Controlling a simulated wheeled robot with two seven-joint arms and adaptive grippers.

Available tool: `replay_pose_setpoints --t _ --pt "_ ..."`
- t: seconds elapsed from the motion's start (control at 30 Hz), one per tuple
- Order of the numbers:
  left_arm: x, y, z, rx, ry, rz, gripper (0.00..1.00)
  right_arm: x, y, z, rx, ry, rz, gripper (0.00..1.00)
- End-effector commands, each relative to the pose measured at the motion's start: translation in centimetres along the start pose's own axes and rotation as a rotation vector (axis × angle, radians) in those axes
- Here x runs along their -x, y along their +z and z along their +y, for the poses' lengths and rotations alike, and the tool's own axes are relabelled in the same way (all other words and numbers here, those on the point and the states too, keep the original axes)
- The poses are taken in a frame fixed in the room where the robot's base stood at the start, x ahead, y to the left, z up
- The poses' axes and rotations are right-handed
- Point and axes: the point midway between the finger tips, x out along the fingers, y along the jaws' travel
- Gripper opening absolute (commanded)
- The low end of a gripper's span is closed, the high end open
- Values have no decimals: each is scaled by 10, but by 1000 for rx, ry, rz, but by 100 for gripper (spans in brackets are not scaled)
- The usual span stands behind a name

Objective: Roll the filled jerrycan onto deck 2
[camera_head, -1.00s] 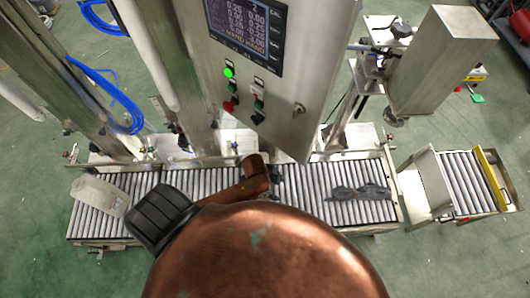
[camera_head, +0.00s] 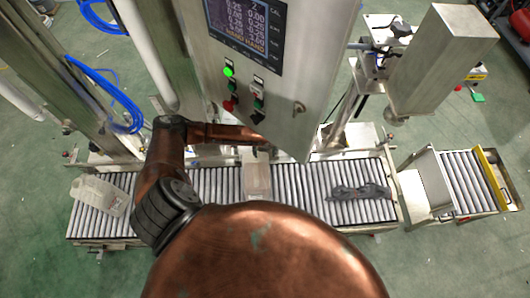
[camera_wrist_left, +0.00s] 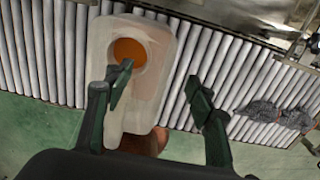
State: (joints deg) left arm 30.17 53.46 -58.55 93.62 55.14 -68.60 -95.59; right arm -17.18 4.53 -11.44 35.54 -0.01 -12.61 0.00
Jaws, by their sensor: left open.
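A pale translucent jerrycan (camera_head: 257,182) stands on the roller conveyor (camera_head: 310,192), below the control panel. In the left wrist view this jerrycan (camera_wrist_left: 172,60) shows a round orange opening or cap on top; I cannot tell which. My left gripper (camera_head: 266,149) is at the jerrycan's far edge in the head view. In the left wrist view its open fingers (camera_wrist_left: 160,88) overlap the jerrycan, with no clear grip on it. A second whitish jerrycan (camera_head: 98,194) lies at the conveyor's left end. Which roller section is deck 2 is not marked. My right gripper is out of view.
Dark gloves (camera_head: 360,192) lie on the rollers to the right. A separate short roller section (camera_head: 462,180) with a yellow edge stands beyond a gap at the right end. The control panel (camera_head: 265,85) hangs close behind my left gripper.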

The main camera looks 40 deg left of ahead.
Motion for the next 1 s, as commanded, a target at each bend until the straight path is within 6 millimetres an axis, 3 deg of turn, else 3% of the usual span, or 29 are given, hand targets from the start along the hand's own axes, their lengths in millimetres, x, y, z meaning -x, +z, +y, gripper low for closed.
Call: replay_pose_setpoints --t 0.3,0.5,0.7,1.0 --pt "-61 -2 0 3 1 3 50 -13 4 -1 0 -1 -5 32" --pt "-91 -2 0 2 0 1 50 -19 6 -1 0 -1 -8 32" --pt "-104 -1 0 3 0 1 50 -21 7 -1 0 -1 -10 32" --pt "-106 -1 0 2 -1 0 50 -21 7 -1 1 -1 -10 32"
